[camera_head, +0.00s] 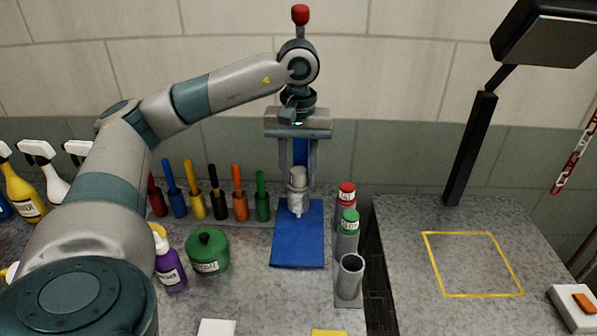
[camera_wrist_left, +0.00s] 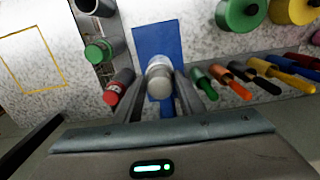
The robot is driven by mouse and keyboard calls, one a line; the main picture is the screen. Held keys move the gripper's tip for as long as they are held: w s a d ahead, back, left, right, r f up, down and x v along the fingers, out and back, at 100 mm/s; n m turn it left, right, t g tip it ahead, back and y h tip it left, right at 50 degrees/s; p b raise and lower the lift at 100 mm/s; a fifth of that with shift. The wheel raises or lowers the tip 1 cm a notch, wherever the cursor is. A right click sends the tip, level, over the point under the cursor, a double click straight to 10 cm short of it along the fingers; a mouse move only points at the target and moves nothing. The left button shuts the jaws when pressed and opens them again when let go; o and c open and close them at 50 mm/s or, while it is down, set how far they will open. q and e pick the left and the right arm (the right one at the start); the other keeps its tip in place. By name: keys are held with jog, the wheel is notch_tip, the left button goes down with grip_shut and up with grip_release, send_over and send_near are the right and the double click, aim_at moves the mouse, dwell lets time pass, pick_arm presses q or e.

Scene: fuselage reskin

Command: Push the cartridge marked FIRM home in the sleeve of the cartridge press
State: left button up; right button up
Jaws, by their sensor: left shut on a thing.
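My left gripper (camera_head: 298,172) points down over the blue mat, its arm coming in from the left. It is shut on a pale grey cylinder (camera_head: 297,202), held upright with a narrow lower end. The cylinder's round top shows between the fingers in the left wrist view (camera_wrist_left: 159,74). No FIRM marking can be read on it. To its right, a red-capped cartridge (camera_head: 347,188) and a green-capped cartridge (camera_head: 349,219) stand in a row with an open grey tube (camera_head: 349,278). Their labels are too small to read. I cannot tell which part is the press sleeve. My right gripper is out of view.
The blue mat (camera_head: 297,248) lies under the gripper. Several coloured-handled tools (camera_head: 240,206) stand left of it, with a green pot (camera_head: 208,253) and a purple bottle (camera_head: 169,263) nearer. A dark gap (camera_head: 376,285) separates the right table, where a yellow square (camera_head: 472,264) is empty.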

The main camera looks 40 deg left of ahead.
pick_arm(q)
jog(key=o, duration=1.2)
jog(key=shift+f, duration=0.1)
jog(key=shift+r, duration=0.5)
notch_tip(320, 180, up, 5)
jog(key=shift+f, duration=0.1)
notch_tip(320, 180, up, 12)
jog(key=p, duration=0.2)
jog(key=shift+f+p, duration=0.2)
jog(key=shift+p, duration=0.15)
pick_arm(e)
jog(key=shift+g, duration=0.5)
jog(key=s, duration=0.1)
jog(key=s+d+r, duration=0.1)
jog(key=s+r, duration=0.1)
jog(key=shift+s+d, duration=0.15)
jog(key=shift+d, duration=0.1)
